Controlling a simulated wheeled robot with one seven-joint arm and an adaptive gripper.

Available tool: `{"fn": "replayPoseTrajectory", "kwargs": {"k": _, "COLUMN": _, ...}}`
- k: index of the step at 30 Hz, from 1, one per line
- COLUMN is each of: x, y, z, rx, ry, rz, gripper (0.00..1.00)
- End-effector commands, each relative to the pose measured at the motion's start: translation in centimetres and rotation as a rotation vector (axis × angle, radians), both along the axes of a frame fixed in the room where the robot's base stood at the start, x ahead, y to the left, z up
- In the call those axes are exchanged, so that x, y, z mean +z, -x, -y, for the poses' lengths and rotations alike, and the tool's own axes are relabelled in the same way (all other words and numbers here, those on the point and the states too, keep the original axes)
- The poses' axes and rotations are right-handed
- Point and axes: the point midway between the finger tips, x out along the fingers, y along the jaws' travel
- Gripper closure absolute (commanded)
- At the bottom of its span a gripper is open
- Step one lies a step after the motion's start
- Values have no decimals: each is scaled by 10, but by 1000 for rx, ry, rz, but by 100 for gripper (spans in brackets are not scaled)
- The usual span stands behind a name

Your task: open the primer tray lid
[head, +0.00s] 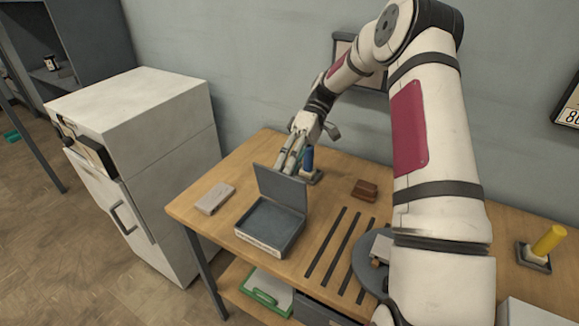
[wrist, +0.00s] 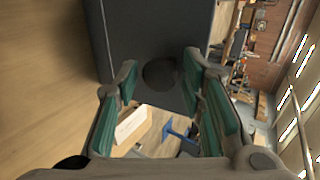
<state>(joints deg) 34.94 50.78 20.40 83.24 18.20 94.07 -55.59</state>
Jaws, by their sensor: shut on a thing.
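The primer tray (head: 268,226) is a shallow dark grey box with a pale label strip on its front, standing on the wooden bench. Its lid (head: 282,188) stands up roughly upright at the back edge, and the inside of the tray is open to view. My gripper (head: 288,168) is at the lid's upper back side, its fingertips partly hidden by the lid. In the wrist view, a round dark part (wrist: 161,72) on the dark lid surface lies between the green-padded fingers. My gripper is shut on the lid; the exact contact is hard to see.
A pale block (head: 215,198) lies left of the tray. A blue-handled item (head: 308,160) stands close behind my gripper, and brown blocks (head: 365,190) lie to the right. Dark slots (head: 340,250) run along the bench. A white cabinet (head: 150,150) stands left.

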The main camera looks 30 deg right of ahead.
Motion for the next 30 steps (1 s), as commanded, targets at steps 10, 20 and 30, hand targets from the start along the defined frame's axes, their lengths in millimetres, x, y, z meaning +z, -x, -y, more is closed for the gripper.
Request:
{"fn": "replayPoseTrajectory", "kwargs": {"k": 10, "x": -16, "y": 2, "z": 6, "rx": -4, "ry": 26, "rz": -4, "gripper": 100}}
{"fn": "replayPoseTrajectory", "kwargs": {"k": 20, "x": -16, "y": 2, "z": 6, "rx": -4, "ry": 26, "rz": -4, "gripper": 100}}
{"fn": "replayPoseTrajectory", "kwargs": {"k": 30, "x": -14, "y": 1, "z": 6, "rx": -4, "ry": 26, "rz": -1, "gripper": 55}}
